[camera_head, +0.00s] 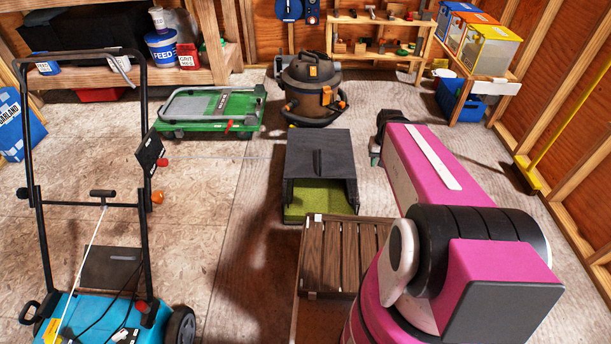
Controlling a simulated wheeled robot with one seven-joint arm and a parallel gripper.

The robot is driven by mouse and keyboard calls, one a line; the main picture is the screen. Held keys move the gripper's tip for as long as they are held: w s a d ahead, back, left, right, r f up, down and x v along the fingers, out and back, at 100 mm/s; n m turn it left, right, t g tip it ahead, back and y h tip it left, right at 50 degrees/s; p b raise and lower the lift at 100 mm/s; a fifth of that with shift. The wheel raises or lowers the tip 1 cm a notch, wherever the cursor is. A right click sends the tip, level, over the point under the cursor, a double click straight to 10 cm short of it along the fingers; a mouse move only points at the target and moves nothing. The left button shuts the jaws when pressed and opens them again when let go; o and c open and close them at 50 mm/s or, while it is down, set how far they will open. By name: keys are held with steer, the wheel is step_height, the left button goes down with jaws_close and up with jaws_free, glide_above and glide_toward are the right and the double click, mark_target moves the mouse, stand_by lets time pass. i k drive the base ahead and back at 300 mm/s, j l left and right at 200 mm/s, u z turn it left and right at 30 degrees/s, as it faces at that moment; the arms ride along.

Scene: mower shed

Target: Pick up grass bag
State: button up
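The grass bag (320,150) is a dark grey, box-like catcher with a strip along its top. Its near side is open and bright green shows low inside. It sits upright in the middle of the floor, just beyond a slatted wooden piece. My pink arm reaches in from the lower right. A dark part at its far end (388,128) shows to the right of the bag, apart from it in the picture. My fingers cannot be made out, so I cannot tell whether they are open or shut.
A blue push mower (105,310) with a tall black handle stands at left. The slatted wooden piece (345,255) is in front of the bag. Behind are a green platform cart (210,110) and a brown shop vacuum (312,90).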

mark_target(320, 174)
steer(key=i+j, duration=0.1)
steer(key=j, duration=0.2)
steer(key=i+j, duration=0.1)
steer(key=j, duration=0.55)
steer(key=k, duration=0.2)
steer(key=l+u, duration=0.1)
steer(key=l, duration=1.3)
steer(key=i+l, duration=0.15)
steer(key=l, duration=0.2)
steer(key=i+l+u, duration=0.1)
steer(key=l, duration=0.25)
steer(key=i+l, duration=0.15)
steer(key=l, duration=0.2)
steer(key=i+l, duration=0.15)
steer(key=l, duration=0.25)
steer(key=i+l+u, duration=0.1)
steer(key=i+l, duration=0.2)
steer(key=i, duration=0.05)
